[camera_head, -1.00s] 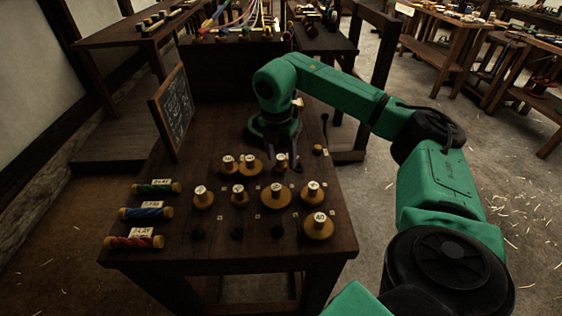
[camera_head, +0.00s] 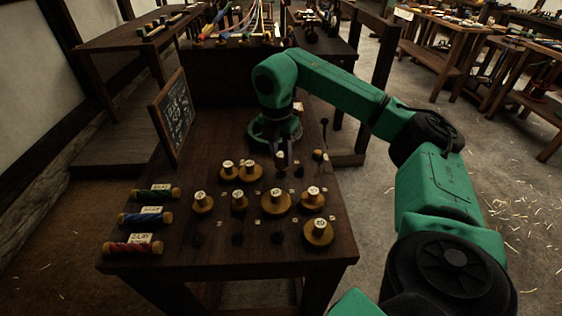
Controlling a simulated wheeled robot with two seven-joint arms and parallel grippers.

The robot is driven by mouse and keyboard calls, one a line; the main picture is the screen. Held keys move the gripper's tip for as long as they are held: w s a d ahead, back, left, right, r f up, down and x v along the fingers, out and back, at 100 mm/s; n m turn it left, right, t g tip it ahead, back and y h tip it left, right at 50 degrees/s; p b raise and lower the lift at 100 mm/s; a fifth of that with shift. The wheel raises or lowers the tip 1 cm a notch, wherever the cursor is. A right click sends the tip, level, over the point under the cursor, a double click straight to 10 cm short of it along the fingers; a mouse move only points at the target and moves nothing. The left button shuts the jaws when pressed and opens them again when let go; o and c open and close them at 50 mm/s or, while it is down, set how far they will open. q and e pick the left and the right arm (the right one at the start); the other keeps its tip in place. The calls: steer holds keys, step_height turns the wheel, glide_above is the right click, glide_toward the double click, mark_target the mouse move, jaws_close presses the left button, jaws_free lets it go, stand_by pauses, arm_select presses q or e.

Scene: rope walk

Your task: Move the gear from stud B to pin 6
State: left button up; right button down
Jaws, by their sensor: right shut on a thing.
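Several golden-brown gears with pale numbered tops stand on the dark table: two touching at the back left, a gear (camera_head: 228,172) and a gear (camera_head: 251,173); a row with a gear (camera_head: 202,204), a gear (camera_head: 239,203), a gear (camera_head: 276,204) and a gear (camera_head: 312,200); and a large gear (camera_head: 318,235) at the front right. My right gripper (camera_head: 281,163) points down behind the row and is shut on a gear, which is mostly hidden by the fingers. Small pale tags mark places, but the letters and numbers for stud B and pin 6 are too small to read. My left gripper is out of view.
Green (camera_head: 154,194), blue (camera_head: 145,219) and red (camera_head: 132,246) spools lie at the left edge. A chalkboard (camera_head: 173,112) stands at the back left.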

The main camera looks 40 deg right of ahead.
step_height(320, 180, up, 6)
steer(key=shift+w+a+r, duration=0.1)
steer(key=shift+r, duration=0.05)
step_height(320, 180, up, 11)
steer(key=p, duration=0.8)
step_height(320, 180, up, 4)
steer(key=p, duration=0.5)
glide_above(280, 154)
steer(key=shift+r+b, duration=0.1)
steer(key=shift+b, duration=0.25)
